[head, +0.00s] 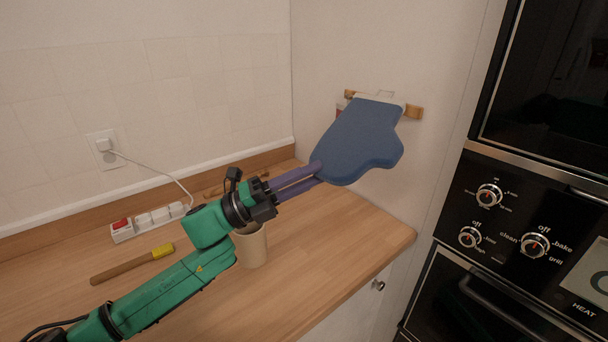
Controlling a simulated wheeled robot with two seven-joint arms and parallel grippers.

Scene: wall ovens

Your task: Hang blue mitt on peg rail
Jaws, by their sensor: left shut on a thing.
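The blue mitt (359,142) is held up in front of the wall above the counter's right end. My left gripper (318,172) is shut on the mitt's lower left end with its purple fingers. The mitt's pale cuff (380,98) points up, in front of the wooden peg rail (413,111). The mitt covers most of the rail; only its two ends show. I cannot tell whether the mitt touches a peg. My right gripper is not in view.
A beige cup (251,247) stands on the wooden counter (330,240) below my left arm. A yellow-ended brush (133,264) and a white power strip (152,219) lie to the left. The wall ovens (530,220) stand at the right.

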